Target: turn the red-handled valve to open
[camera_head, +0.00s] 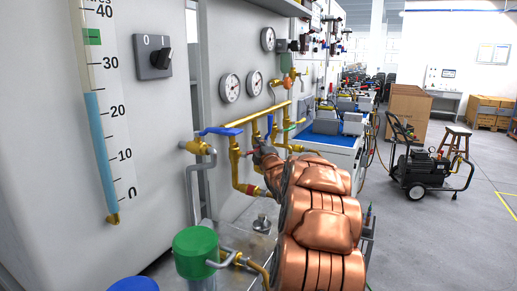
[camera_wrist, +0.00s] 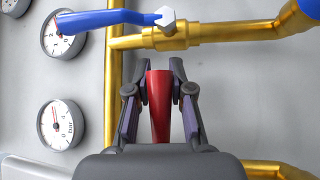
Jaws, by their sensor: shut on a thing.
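The red valve handle (camera_wrist: 160,110) shows in the wrist view as a tapered red bar pointing toward the camera. My gripper (camera_wrist: 160,84) has one dark finger on each side of it and is shut on it. In the head view my gripper (camera_head: 262,153) is at the brass pipework, in front of the wall panel. There the handle and its valve are mostly hidden by my gripper and copper-coloured arm. How far the valve is turned cannot be told.
A blue lever (camera_wrist: 110,20) on a brass pipe (camera_wrist: 180,38) lies just above my fingers in the wrist view. Gauges (camera_wrist: 60,125) are at left. In the head view, a green-capped fitting (camera_head: 195,252) stands in front; open floor (camera_head: 440,235) lies right.

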